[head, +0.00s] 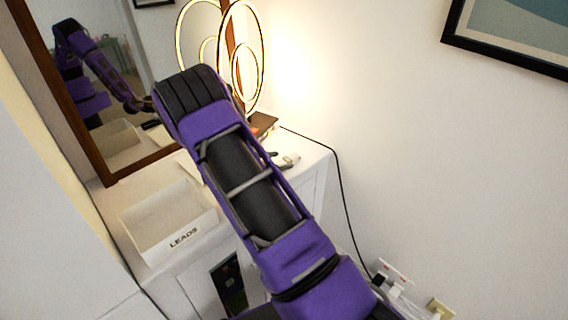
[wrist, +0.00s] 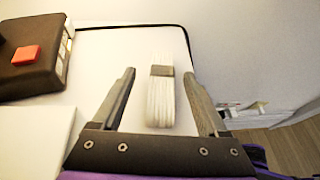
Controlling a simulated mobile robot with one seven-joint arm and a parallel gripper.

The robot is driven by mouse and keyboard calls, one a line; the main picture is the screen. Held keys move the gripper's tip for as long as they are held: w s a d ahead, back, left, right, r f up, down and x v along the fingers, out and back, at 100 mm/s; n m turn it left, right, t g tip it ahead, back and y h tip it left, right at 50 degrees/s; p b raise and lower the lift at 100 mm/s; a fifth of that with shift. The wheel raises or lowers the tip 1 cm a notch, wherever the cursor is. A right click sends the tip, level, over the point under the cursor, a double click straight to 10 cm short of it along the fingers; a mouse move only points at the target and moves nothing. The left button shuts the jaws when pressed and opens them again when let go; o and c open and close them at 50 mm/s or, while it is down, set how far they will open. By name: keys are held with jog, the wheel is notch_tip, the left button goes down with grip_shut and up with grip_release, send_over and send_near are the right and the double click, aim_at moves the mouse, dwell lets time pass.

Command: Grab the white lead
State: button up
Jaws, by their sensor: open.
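The white lead (wrist: 160,107) is a folded bundle held by a grey-brown band, lying on the white cabinet top. In the wrist view my gripper (wrist: 159,75) is open, with one finger on each side of the bundle and a visible gap on both sides. The bundle reaches past the fingertips towards the cabinet edge. In the head view a small white piece of the lead (head: 289,160) shows beside my arm, which hides most of my gripper. An open white box marked LEADS (head: 180,241) stands on the cabinet, left of my arm.
A dark brown block with a red piece (wrist: 26,55) stands left of my gripper. A ringed lamp (head: 250,60) and a wood-framed mirror (head: 85,150) stand behind. A black cable (head: 338,180) runs over the cabinet edge to wall sockets (head: 395,275).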

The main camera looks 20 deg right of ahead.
aim_at(286, 159)
jog(key=x, duration=0.3)
jog(key=shift+s+d, duration=0.1)
jog(key=shift+d, duration=0.1)
grip_shut()
